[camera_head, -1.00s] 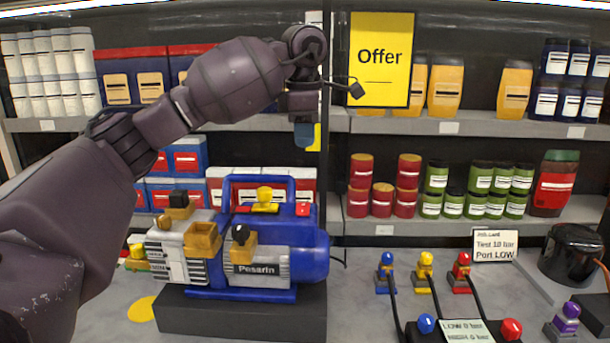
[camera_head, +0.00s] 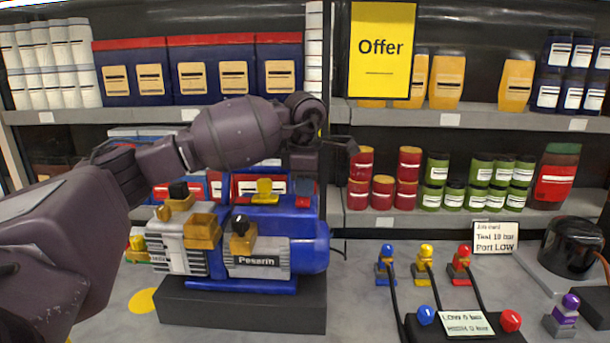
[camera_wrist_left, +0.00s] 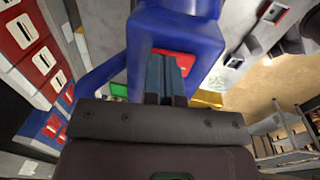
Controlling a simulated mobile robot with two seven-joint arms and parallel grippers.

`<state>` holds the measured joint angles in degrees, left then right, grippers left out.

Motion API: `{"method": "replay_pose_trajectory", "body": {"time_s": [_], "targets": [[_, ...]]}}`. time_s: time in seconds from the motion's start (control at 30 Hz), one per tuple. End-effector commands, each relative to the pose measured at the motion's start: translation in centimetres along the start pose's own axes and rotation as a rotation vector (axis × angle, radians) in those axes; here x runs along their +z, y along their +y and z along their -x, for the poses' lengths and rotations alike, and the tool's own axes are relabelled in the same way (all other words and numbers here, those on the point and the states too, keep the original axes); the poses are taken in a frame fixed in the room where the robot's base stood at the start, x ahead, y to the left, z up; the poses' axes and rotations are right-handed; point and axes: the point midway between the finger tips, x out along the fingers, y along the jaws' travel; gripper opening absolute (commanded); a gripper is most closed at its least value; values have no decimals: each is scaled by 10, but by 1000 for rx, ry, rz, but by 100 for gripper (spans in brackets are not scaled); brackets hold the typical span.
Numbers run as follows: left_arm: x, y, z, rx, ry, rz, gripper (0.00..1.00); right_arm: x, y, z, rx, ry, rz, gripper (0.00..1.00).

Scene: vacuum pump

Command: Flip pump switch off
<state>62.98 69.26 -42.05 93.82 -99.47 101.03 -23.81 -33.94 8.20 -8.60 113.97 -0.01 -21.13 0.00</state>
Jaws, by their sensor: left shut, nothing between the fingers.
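The blue pump (camera_head: 310,258) labelled Pesarin stands on a dark block. In the left wrist view its blue body (camera_wrist_left: 165,30) fills the upper middle. A red switch part (camera_wrist_left: 180,61) shows there beside and partly behind my fingertips, with a green part (camera_wrist_left: 118,90) to the left. My left gripper (camera_head: 303,188) is over the right end of the pump top, pointing down, shut and empty. Its blue-grey fingers (camera_wrist_left: 165,65) overlap the red part; I cannot tell whether they touch it. My right gripper is not in view.
A yellow fitting (camera_head: 264,190) stands on the pump top, left of my gripper, near the blue handle. Blue, yellow and red connectors with hoses (camera_head: 424,268) stand to the right. Stocked shelves are behind. The bench between pump and connectors is mostly clear.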

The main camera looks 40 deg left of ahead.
Motion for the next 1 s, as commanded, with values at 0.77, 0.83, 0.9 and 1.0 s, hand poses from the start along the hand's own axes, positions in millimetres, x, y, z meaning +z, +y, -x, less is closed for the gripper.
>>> {"method": "replay_pose_trajectory", "body": {"time_s": [0.77,0.83,0.9,1.0], "targets": [[0,0,-10,-3,3,0,0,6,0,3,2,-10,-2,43],[0,-2,-9,-4,4,0,0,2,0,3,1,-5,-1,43],[-1,-4,-8,-5,4,-1,0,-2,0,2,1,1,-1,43],[0,-8,-7,-6,5,-2,0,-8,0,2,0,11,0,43]]}}
